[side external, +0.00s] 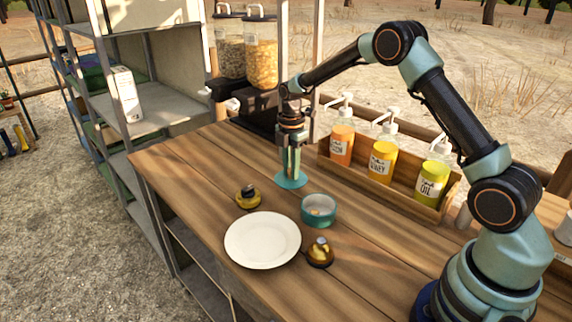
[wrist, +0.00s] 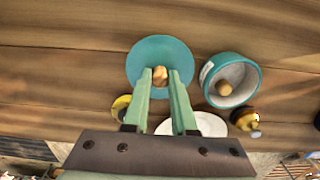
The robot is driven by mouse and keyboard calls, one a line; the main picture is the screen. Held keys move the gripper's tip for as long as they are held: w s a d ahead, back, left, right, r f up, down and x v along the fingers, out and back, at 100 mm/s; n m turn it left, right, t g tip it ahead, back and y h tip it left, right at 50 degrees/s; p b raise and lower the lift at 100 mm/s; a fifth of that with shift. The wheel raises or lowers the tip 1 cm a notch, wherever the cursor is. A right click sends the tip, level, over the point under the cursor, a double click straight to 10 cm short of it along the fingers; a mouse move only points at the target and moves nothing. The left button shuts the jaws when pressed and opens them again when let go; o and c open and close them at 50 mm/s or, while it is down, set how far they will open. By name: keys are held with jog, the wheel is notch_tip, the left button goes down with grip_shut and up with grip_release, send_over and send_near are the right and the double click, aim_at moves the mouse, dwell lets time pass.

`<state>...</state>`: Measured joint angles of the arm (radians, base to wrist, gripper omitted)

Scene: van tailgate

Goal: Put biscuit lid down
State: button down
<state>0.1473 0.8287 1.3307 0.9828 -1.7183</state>
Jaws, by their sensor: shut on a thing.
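The biscuit lid (side external: 290,182) is a flat teal disc with a round wooden knob. It lies level, at or just above the wooden table; I cannot tell whether it touches. My gripper (side external: 291,168) points down over it, and in the wrist view my gripper (wrist: 160,82) is shut on the knob of the lid (wrist: 145,55). The teal biscuit tin (side external: 319,211) stands open in front of the lid, apart from it. A small brown biscuit shows inside the tin, also seen in the wrist view (wrist: 210,75).
A white plate (side external: 262,240) lies near the table's front edge. A yellow-and-black item (side external: 247,197) and an amber item (side external: 319,252) stand beside it. A wooden crate (side external: 395,193) of pump bottles and cereal dispensers (side external: 262,50) line the back. The table left of the lid is clear.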

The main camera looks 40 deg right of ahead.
aim_at(291, 181)
jog(key=shift+f, duration=2.1)
jog(key=shift+f, duration=0.2)
jog(key=c, duration=0.7)
grip_release()
jog(key=shift+c, duration=0.2)
jog(key=shift+r, duration=0.1)
